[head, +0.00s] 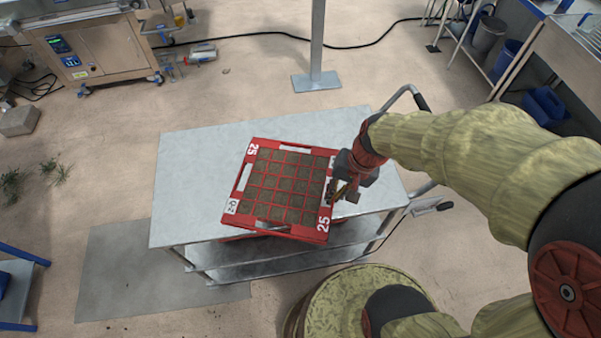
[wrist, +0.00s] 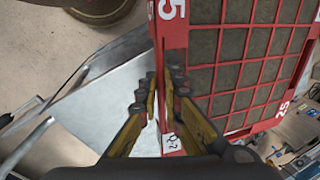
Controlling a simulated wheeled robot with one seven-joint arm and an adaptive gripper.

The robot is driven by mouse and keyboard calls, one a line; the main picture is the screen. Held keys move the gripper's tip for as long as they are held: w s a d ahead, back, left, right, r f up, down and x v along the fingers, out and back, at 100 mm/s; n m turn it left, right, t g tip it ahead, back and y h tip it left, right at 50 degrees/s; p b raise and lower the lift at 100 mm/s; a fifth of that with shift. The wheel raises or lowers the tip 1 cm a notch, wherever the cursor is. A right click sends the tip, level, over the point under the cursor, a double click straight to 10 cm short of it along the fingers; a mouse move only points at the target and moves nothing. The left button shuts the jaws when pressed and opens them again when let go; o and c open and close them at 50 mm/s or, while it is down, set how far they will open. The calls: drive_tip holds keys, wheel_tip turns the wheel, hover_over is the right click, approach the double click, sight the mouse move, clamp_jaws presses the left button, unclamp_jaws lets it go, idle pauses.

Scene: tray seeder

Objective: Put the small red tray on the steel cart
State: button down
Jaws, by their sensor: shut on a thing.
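The small red tray (head: 242,178) is marked 25 and has a grid of soil-filled cells. It is over the steel cart (head: 190,160), turned slightly, with its near edge reaching past the cart top's front edge. My gripper (head: 340,190) is at the tray's right side, shut on its rim. In the wrist view, the fingers (wrist: 163,88) are on either side of the red tray wall (wrist: 173,45), and the cart top (wrist: 85,120) shows below. I cannot tell whether the tray touches the cart top or hangs just above it.
The cart top is bare to the left of the tray. A steel post with a base plate (head: 316,82) stands behind the cart. A round yellowish drum (head: 335,310) is in front.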

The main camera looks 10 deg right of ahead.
drive_tip(key=w+f, duration=0.1)
drive_tip(key=w, duration=0.1)
drive_tip(key=w+f+b, duration=0.1)
drive_tip(key=w, duration=0.1)
drive_tip(key=w+a+f, duration=0.1)
drive_tip(key=w, duration=0.2)
drive_tip(key=shift+f+b, duration=0.2)
drive_tip(key=shift+b, duration=0.15)
drive_tip(key=w+f, duration=0.1)
drive_tip(key=w+f+b, duration=0.1)
drive_tip(key=w+f, duration=0.1)
drive_tip(key=w+f+b, duration=0.1)
drive_tip(key=w+f, duration=0.1)
drive_tip(key=shift+a, duration=0.25)
drive_tip(key=shift+d+b+x, duration=0.25)
drive_tip(key=shift+b+x, duration=0.2)
drive_tip(key=shift+x, duration=0.6)
drive_tip(key=shift+d+b+x, duration=0.2)
drive_tip(key=shift+b+x, duration=0.25)
drive_tip(key=shift+x, duration=0.6)
drive_tip(key=c, duration=2)
unclamp_jaws()
drive_tip(key=shift+w, duration=0.15)
